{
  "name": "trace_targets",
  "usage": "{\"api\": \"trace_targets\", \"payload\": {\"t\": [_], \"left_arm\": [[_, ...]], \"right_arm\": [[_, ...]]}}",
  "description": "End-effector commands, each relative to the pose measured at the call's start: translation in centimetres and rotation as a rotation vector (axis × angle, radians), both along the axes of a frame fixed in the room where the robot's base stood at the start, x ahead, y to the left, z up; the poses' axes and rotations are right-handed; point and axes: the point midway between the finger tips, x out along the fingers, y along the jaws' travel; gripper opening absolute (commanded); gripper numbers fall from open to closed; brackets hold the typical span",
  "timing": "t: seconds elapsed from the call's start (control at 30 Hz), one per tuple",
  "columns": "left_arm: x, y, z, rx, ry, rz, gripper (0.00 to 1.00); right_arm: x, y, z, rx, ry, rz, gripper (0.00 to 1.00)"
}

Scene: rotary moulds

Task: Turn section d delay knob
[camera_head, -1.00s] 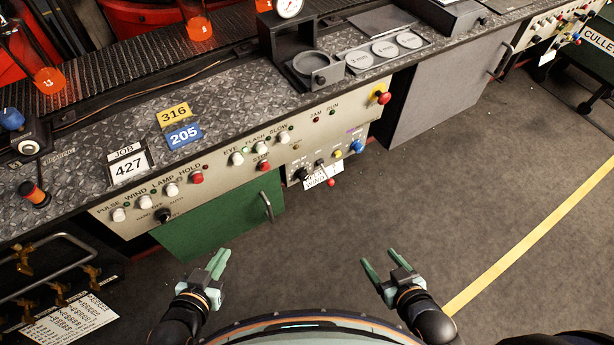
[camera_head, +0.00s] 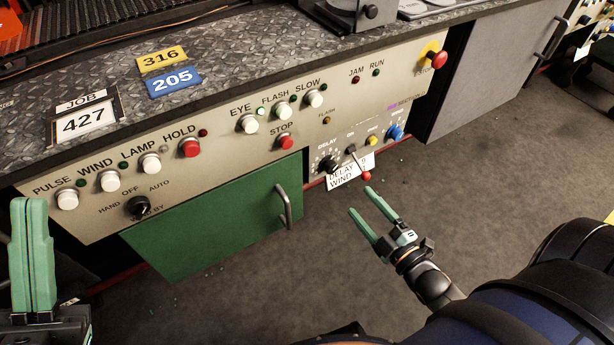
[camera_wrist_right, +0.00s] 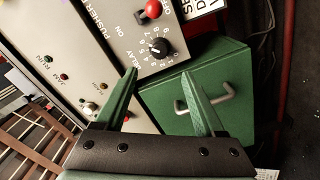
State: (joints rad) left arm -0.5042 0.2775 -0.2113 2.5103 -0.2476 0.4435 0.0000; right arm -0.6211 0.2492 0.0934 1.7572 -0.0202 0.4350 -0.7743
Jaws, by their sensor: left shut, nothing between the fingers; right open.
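The delay knob (camera_head: 327,164) is small and black with a numbered dial, under the word DELAY on the lower right section of the control panel (camera_head: 222,133). In the right wrist view the delay knob (camera_wrist_right: 159,47) shows its dial, just beyond the fingertips. My right gripper (camera_head: 360,200) is open and empty, below and to the right of the knob, and apart from it. The right gripper's fingers also show in the right wrist view (camera_wrist_right: 161,67). My left gripper (camera_head: 32,202) is shut and empty at the lower left, far from the knob.
A red-ball lever (camera_head: 366,176) and a white DELAY WIND tag (camera_head: 344,179) sit close beside the knob. A blue knob (camera_head: 395,131) is to the right. A green door (camera_head: 215,215) with a bar handle (camera_head: 284,207) is at the left. The floor in front is open.

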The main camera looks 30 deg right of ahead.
Motion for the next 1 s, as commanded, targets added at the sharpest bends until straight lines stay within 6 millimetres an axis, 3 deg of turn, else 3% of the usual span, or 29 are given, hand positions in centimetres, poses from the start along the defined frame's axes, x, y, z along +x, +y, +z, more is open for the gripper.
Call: {"api": "trace_targets", "payload": {"t": [0.17, 0.6, 0.8, 1.0], "left_arm": [[0.0, 0.0, -0.5, -0.004, 0.002, -0.006, 0.00], [0.1, -0.2, -2.9, -0.022, 0.023, -0.029, 0.00], [0.1, -0.2, -3.2, -0.029, 0.028, -0.035, 0.00], [0.1, -0.2, -3.3, -0.031, 0.029, -0.037, 0.00]], "right_arm": [[2.1, 0.2, 0.1, -0.001, -0.006, 0.001, 0.71], [10.4, 0.9, -0.1, 0.001, -0.002, 0.001, 0.71], [12.0, 1.0, 0.0, 0.002, 0.000, 0.000, 0.71], [12.3, 1.0, 0.1, 0.002, 0.001, 0.000, 0.71]]}}
